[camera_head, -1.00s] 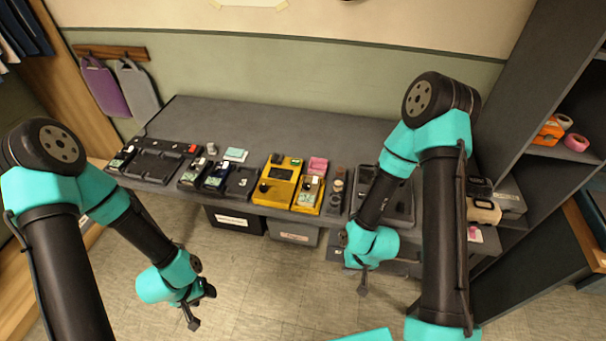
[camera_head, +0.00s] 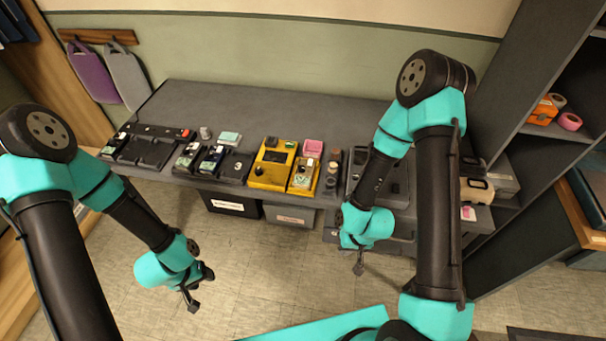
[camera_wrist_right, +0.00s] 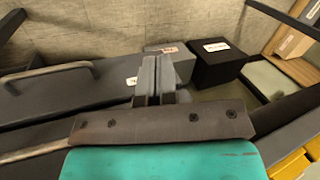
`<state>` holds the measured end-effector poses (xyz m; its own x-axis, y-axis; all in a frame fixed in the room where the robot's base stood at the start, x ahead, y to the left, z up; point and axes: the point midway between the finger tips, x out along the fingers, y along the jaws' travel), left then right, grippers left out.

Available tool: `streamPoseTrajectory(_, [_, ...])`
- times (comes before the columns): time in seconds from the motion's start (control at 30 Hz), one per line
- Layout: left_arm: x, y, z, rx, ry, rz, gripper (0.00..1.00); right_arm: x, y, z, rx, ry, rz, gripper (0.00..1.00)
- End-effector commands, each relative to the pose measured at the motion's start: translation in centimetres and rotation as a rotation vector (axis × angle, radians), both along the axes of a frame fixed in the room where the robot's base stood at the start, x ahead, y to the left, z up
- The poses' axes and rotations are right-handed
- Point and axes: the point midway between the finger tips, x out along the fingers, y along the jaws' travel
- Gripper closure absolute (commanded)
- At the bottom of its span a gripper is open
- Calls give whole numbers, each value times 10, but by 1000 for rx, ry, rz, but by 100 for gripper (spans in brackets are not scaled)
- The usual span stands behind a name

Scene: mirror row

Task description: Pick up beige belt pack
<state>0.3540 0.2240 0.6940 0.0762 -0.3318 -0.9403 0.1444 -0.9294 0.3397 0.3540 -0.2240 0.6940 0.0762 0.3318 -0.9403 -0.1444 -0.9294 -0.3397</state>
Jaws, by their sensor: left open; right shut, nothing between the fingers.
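A beige pack (camera_head: 477,191), which looks like the belt pack, lies at the right end of the grey table, just right of my right arm. My right gripper (camera_head: 359,266) hangs in front of the table edge, left of the pack and apart from it. It is shut and empty; its closed fingers also show in the right wrist view (camera_wrist_right: 156,78). The pack is not visible in that wrist view. My left gripper (camera_head: 192,304) is open and empty over the floor at the left, well away from the pack.
A dark pack (camera_head: 471,164) sits behind the beige one. Yellow chargers (camera_head: 269,168), dark trays (camera_head: 147,150) and a pink block (camera_head: 313,148) line the table. A black box (camera_head: 230,203) stands below. A dark shelf unit (camera_head: 505,110) rises at the right.

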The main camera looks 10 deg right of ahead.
Motion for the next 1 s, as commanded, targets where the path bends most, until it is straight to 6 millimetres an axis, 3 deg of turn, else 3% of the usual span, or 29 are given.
streamPoseTrajectory(0.2, [0,0,0,0,0,0,48,0,0,0,0,0,0,98])
streamPoseTrajectory(0.9, [0,0,0,0,0,0,48,0,0,0,0,0,0,31])
streamPoseTrajectory(1.0, [0,0,0,0,0,0,48,0,0,0,0,0,0,28])
